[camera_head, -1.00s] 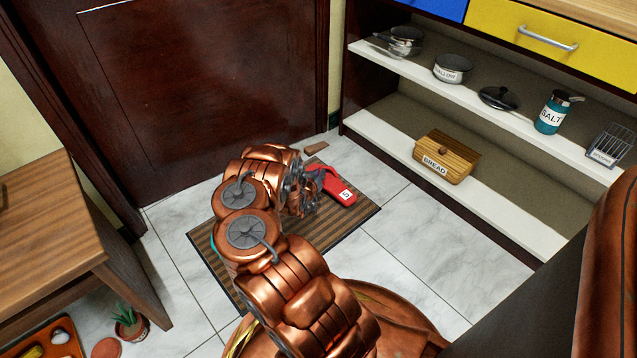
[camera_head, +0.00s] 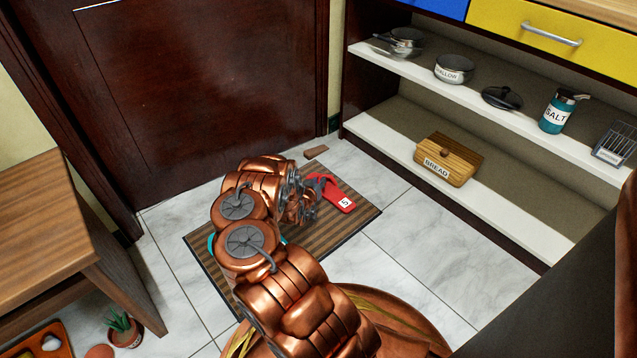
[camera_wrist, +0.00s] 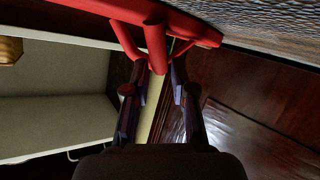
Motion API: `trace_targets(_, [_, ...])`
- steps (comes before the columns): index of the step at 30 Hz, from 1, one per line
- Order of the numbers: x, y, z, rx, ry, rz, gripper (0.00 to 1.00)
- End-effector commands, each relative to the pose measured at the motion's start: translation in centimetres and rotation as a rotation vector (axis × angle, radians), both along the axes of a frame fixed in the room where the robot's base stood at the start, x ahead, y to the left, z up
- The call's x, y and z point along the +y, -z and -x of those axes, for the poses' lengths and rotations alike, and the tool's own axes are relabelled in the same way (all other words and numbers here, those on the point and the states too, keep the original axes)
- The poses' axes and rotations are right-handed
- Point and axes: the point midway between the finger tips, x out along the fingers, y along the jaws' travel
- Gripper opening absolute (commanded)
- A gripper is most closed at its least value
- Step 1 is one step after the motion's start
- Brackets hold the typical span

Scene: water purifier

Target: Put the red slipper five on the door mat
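The red slipper (camera_head: 333,198), with a white label reading 5, lies on or just over the right part of the striped brown door mat (camera_head: 357,220). My gripper (camera_head: 303,197) is at its strap end, low over the mat. In the wrist view the red slipper (camera_wrist: 190,24) spans the top, near the mat (camera_wrist: 270,27). Its strap comes down between the fingertips of my gripper (camera_wrist: 159,76), which look closed around it. The arm hides part of the mat and of the gripper in the head view.
A dark door (camera_head: 210,80) stands behind the mat. A small brown block (camera_head: 316,152) lies on the floor near the mat's far corner. Open shelves with a bread box (camera_head: 448,160) are on the right. A wooden table (camera_head: 40,230) stands on the left. Tiled floor between mat and shelves is clear.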

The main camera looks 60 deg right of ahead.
Motion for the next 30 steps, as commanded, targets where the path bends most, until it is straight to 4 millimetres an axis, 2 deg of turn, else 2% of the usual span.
trace_targets(1, [0.0,0.0,0.0,0.000,0.000,0.000,0.33])
trace_targets(3, [0.0,0.0,0.0,0.000,0.000,0.000,0.41])
trace_targets(16, [0.3,-0.4,0.0,0.000,-0.001,0.000,0.41])
trace_targets(20, [1.6,-1.1,0.3,-0.002,-0.002,0.000,0.41])
trace_targets(30, [6.2,-3.0,1.7,0.001,0.000,-0.003,0.41])
